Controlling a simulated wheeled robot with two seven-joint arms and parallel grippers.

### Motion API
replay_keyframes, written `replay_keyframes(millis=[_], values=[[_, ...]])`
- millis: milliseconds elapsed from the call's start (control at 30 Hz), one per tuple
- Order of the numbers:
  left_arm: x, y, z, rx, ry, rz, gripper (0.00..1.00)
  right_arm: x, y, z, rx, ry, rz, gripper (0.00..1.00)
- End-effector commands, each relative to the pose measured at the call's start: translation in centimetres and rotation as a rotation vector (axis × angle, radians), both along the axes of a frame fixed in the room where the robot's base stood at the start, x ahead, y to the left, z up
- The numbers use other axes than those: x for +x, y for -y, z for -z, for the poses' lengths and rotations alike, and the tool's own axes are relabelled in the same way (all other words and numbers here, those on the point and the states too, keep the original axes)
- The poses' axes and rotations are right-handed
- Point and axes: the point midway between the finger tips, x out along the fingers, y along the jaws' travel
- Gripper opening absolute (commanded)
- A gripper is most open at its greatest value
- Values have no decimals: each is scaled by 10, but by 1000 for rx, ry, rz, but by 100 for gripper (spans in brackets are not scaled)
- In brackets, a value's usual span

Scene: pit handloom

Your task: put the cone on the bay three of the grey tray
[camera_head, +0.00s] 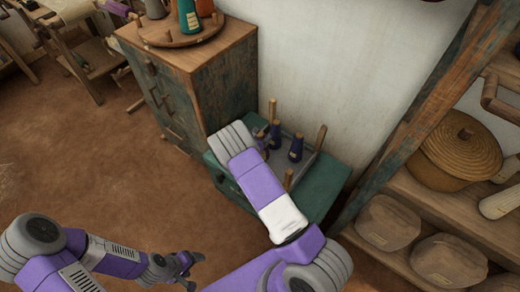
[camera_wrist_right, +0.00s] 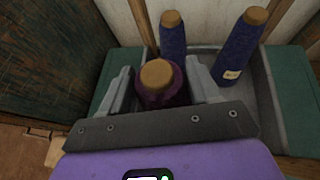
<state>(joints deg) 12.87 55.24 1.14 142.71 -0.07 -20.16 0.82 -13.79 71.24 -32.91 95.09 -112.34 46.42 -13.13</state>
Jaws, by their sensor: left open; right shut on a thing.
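A dark purple cone (camera_wrist_right: 163,92) with a tan top is between the fingers of my right gripper (camera_wrist_right: 159,74), which is shut on it. In the wrist view it is upright, at the near left part of the grey tray (camera_wrist_right: 268,98). I cannot tell whether its base touches the tray floor, nor which bay it is over. Two dark blue cones stand in the tray, one behind (camera_wrist_right: 172,36) and one to the right (camera_wrist_right: 240,46); they also show in the head view (camera_head: 296,148). My left gripper (camera_head: 193,269) is open and empty over the floor, far from the tray.
The tray sits on a low green chest (camera_head: 325,184) with upright wooden pegs around it. A taller worn cabinet (camera_head: 205,85) stands close on the left, bearing a round wooden stand (camera_head: 180,36) with cones. Shelves with baskets (camera_head: 460,150) stand at right.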

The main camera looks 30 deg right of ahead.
Motion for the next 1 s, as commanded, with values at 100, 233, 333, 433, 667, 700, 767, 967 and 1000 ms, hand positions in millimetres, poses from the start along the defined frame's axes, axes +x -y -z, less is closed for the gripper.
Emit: replay_keyframes(millis=[100,233,333,433,667,700,767,967,1000], values=[[0,0,4,0,0,0,71,1,0,10,-2,3,0,5],[0,0,9,0,0,0,71,0,0,22,-1,4,0,5],[0,0,15,0,0,0,71,0,0,38,-3,2,0,5],[0,0,18,0,0,0,71,0,0,47,-3,3,0,5],[0,0,16,0,0,0,71,1,0,45,-2,4,0,5],[0,0,17,0,0,0,71,1,0,47,-2,4,0,5],[0,0,20,0,0,0,71,1,0,49,-1,4,0,5],[0,0,19,0,0,0,71,0,0,49,-1,2,0,87],[0,0,19,0,0,0,71,0,0,49,0,3,0,87]])
